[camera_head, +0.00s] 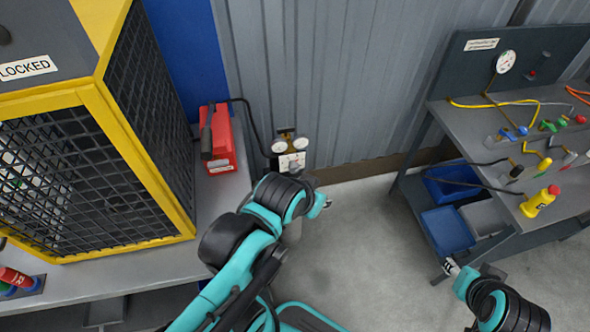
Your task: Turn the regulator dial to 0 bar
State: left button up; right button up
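The regulator (291,158) is a pale block with two small round gauges at its top, mounted at the foot of the corrugated wall. A dark knob-like part shows on its face, but the dial's setting is too small to read. My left gripper (327,204) is just below and right of the regulator, apart from it in the picture. Its fingers are small and partly hidden by the wrist. My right gripper (450,267) is at the lower right, in front of the workbench and far from the regulator. I cannot tell whether either gripper is open or shut.
A red case (221,140) with a black hose stands left of the regulator. A yellow-framed mesh cage (180,215) marked LOCKED fills the left. The middle floor is clear.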

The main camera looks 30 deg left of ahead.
aim_at(294, 167)
jog(key=l+u, duration=0.15)
jog(key=u, duration=0.2)
jog(key=l+u, duration=0.15)
jog(key=u, duration=0.2)
jog(key=j+u, duration=0.3)
jog(key=j, duration=0.35)
jog(key=k, duration=0.05)
